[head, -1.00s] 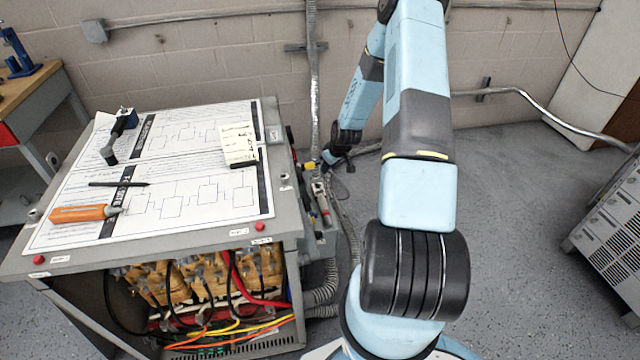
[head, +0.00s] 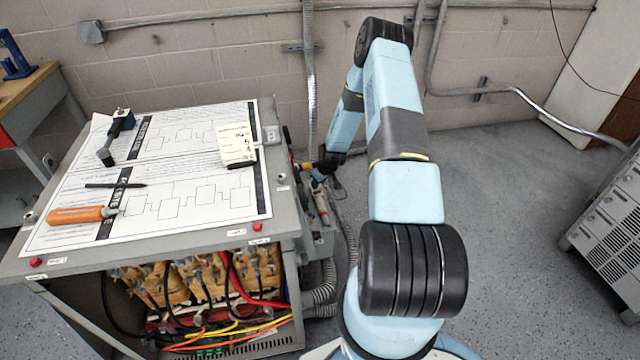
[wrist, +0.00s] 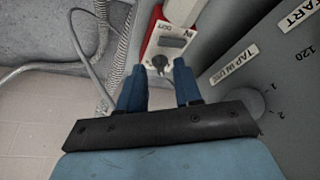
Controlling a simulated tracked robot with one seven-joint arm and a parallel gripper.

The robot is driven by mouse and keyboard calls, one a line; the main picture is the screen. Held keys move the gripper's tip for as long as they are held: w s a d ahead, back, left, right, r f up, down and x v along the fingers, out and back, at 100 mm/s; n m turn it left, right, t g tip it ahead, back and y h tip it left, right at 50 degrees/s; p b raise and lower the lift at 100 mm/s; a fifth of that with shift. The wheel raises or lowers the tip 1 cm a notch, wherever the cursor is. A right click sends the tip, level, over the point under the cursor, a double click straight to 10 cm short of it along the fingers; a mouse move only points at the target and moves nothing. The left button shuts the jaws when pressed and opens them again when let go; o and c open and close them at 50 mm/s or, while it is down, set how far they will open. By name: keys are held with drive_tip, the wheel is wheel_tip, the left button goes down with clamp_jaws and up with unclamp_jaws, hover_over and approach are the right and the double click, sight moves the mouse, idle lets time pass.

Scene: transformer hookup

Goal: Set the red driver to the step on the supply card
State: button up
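In the wrist view the red driver (wrist: 153,38), a red-edged body with a pale grey face and a small dark knob, lies just beyond my gripper (wrist: 159,68). The knob shows in the gap between the two blue fingertips, which are apart. I cannot tell whether they touch it. The driver's setting is too small to read. In the head view my gripper (head: 322,168) is low beside the cabinet's right side, above a red and pale tool (head: 320,204) that looks like the driver. A cream card (head: 236,142) with unreadable handwriting lies on the cabinet top.
The grey cabinet (head: 283,205) has a side panel with a "TAP IN USE" label (wrist: 234,64) and a round dial (wrist: 252,101). An orange screwdriver (head: 78,215) and a dark pen (head: 113,185) lie on the diagram sheet. Conduit (head: 310,80) runs behind my gripper.

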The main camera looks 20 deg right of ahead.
drive_tip(key=shift+x, duration=0.8)
clamp_jaws()
